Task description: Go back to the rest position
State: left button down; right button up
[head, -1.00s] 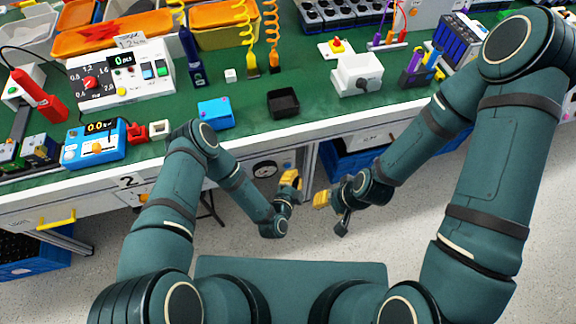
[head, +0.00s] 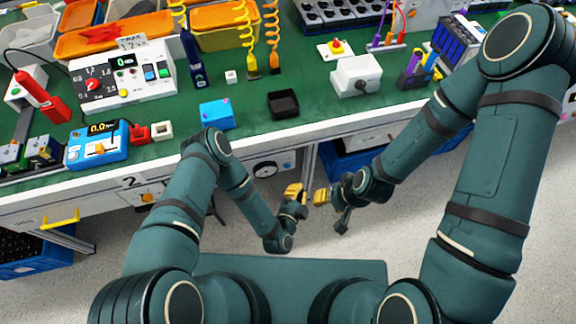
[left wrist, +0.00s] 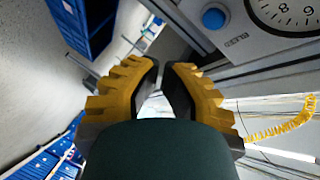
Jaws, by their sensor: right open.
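My left gripper (head: 303,190) hangs in front of the bench, below its top, near the middle of the head view. In the left wrist view, its yellow fingers (left wrist: 160,72) lean together with a narrow gap at the tips and nothing visible between them. I cannot tell whether it counts as open or shut. My right gripper (head: 314,195) is open, close to the left one and facing it, with a small gap between the two. It holds nothing that I can see. A white box with a dark knob (head: 357,75) stands on the green bench, away from both grippers.
The green bench top (head: 325,117) carries a white control panel (head: 123,78) with a red dial, a blue meter (head: 97,146), a blue box (head: 216,114) and a black tray (head: 284,104). Blue crates (head: 345,160) stand below the bench. The floor under the grippers is free.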

dwell(0.4)
pick_arm(q)
jog(key=w+a+r+n+g, duration=0.1)
jog(key=a+r+n+g, duration=0.4)
jog(key=a+n+g, duration=0.15)
jog(key=s+a+r+n+g, duration=0.5)
jog(key=s+r+n, duration=0.4)
jog(key=s+n, duration=0.2)
jog(key=shift+g+y, duration=0.4)
jog(key=shift+g, duration=0.45)
jog(key=shift+a, duration=0.15)
